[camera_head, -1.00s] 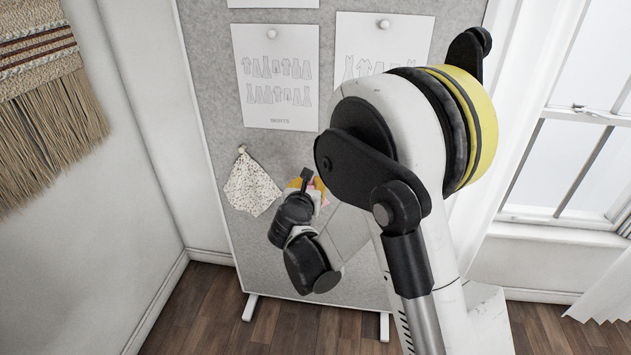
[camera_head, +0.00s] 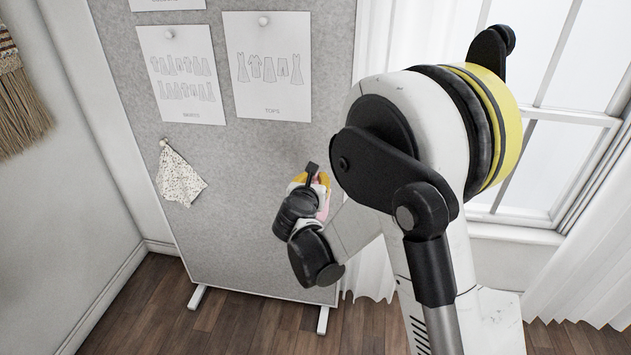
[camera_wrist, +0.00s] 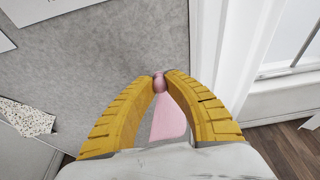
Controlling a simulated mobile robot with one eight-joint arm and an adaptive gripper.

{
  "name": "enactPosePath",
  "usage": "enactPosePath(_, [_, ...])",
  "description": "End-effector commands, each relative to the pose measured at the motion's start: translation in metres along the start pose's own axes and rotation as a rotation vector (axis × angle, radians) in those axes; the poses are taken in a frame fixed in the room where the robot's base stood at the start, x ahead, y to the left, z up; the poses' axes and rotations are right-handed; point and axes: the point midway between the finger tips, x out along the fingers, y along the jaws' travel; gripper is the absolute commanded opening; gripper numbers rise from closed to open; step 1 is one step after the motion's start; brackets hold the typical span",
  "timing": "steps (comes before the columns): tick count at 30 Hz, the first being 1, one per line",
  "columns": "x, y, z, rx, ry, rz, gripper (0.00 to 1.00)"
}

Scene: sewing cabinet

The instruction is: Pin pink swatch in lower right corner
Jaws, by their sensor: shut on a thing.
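My gripper (camera_wrist: 160,84) is shut on a pink pin (camera_wrist: 159,83), with the pink swatch (camera_wrist: 168,118) hanging below it between the yellow fingers. In the head view, my gripper (camera_head: 313,180) is in front of the right part of the grey pinboard (camera_head: 240,235), and a bit of the pink swatch (camera_head: 323,203) shows beside it. The wrist view shows the board's right edge just beyond the fingertips. I cannot tell whether the pin touches the board. The board's lower right corner is partly hidden by my arm in the head view.
A speckled white swatch (camera_head: 180,180) is pinned at the board's lower left. Paper sheets (camera_head: 182,75) (camera_head: 267,67) hang above. White curtains (camera_head: 370,265) and a window (camera_head: 530,165) stand to the right. The board's lower middle is bare.

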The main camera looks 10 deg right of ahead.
Motion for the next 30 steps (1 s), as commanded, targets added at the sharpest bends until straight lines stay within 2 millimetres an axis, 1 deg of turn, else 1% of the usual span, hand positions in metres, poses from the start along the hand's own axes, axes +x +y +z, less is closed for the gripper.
enactPosePath(3, [0.011,-0.002,0.003,0.001,0.001,-0.003,0.00])
enactPosePath(30, [0.086,-0.001,0.027,-0.001,0.000,-0.002,0.00])
